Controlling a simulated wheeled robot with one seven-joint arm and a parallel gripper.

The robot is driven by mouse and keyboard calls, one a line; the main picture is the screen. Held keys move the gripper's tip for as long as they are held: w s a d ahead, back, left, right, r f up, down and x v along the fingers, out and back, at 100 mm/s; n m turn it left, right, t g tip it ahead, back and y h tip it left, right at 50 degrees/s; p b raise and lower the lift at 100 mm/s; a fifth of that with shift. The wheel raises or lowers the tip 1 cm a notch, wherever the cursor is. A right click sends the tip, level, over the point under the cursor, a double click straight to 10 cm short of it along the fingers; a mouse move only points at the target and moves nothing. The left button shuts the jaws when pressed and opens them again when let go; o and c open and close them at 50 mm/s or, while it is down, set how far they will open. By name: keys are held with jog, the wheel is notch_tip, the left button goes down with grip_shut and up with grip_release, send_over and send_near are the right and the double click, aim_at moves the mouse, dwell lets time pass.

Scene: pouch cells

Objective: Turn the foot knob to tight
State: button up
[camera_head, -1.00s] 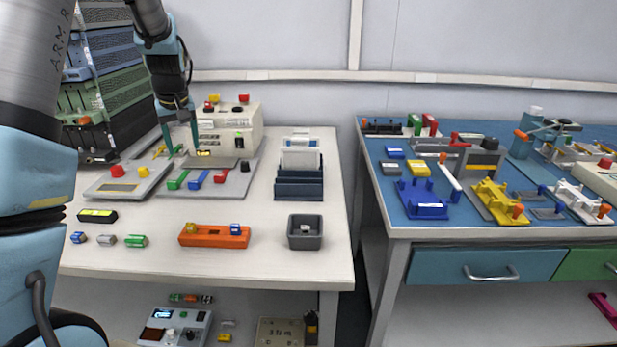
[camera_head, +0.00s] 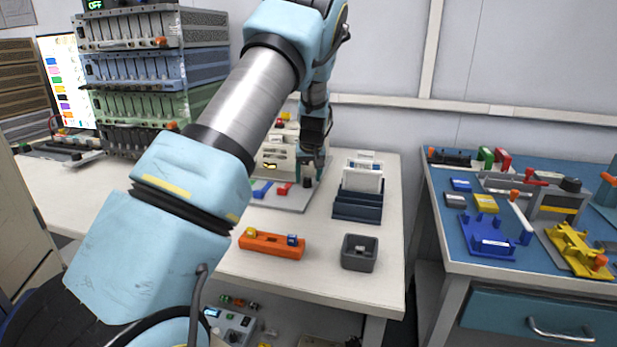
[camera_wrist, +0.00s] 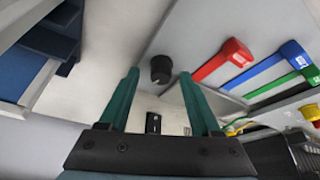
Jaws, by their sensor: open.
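A dark round knob (camera_wrist: 161,68), which looks like the foot knob, stands on a pale grey plate in the wrist view. It lies just beyond and between my gripper's two green fingertips (camera_wrist: 158,77), and I see no clear contact. In the head view my gripper (camera_head: 309,168) is low over the right part of the grey base plate (camera_head: 275,200), beside the beige machine (camera_head: 276,160). A small dark knob (camera_head: 308,183) shows at its fingertips there. My gripper is open and empty. Any mark showing how tight the knob is cannot be made out.
Red (camera_wrist: 224,62) and blue (camera_wrist: 280,68) levers lie right of the knob in the wrist view. A dark blue rack (camera_head: 357,205) stands close to the right of my gripper. An orange holder (camera_head: 272,243) and grey bin (camera_head: 359,252) sit in front.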

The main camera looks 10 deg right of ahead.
jog(key=shift+w+f, duration=0.15)
jog(key=shift+f, duration=0.3)
grip_shut()
dwell(0.3)
